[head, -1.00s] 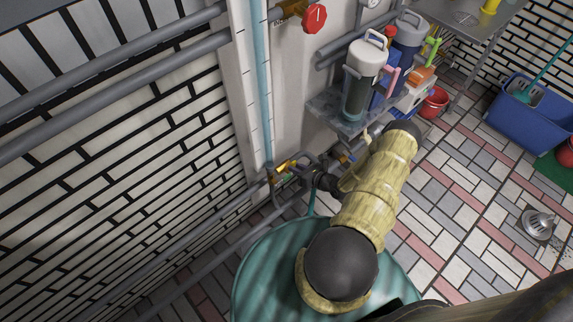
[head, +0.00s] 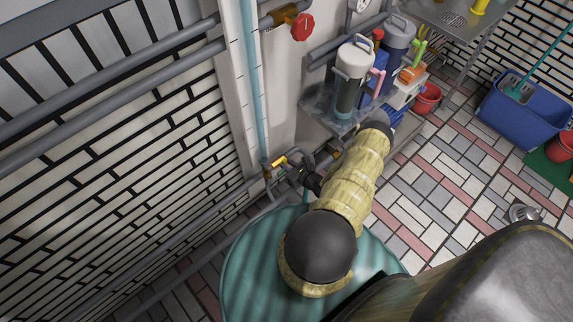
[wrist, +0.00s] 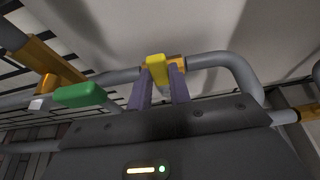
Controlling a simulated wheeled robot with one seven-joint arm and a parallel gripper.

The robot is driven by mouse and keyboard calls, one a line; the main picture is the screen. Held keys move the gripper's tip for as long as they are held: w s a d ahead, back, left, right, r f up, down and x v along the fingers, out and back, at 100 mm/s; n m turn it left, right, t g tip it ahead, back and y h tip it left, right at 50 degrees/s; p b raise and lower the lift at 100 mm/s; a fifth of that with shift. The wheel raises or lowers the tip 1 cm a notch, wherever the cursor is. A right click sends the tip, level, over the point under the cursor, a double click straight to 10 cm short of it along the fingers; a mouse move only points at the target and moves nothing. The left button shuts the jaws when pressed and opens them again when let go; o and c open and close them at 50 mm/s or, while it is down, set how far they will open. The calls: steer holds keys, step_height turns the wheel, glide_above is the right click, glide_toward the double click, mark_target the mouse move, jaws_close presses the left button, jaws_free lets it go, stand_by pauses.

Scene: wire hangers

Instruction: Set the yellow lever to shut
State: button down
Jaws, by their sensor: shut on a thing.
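The yellow lever (wrist: 157,68) stands between the two purple-grey fingers of my gripper (wrist: 158,88) in the wrist view. The fingers are shut on it near its lower part, and its top shows above them. It sits at a brass valve body (wrist: 177,63) on a grey pipe. In the head view my gripper (head: 294,173) is at the pipework by the wall. It is small and partly hidden there, so the lever's angle is hard to read.
A green lever (wrist: 80,95) on another brass valve is close left of my gripper. A red valve knob (head: 302,27) is higher on the wall. A shelf (head: 322,108) with a white-topped canister (head: 354,60) stands beyond my arm. A teal drum (head: 250,262) is below my arm.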

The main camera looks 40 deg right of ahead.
steer(key=c, duration=1.3)
jaws_free()
steer(key=p+v, duration=0.2)
steer(key=v, duration=1.5)
steer(key=shift+s+r, duration=0.2)
steer(key=shift+w, duration=0.15)
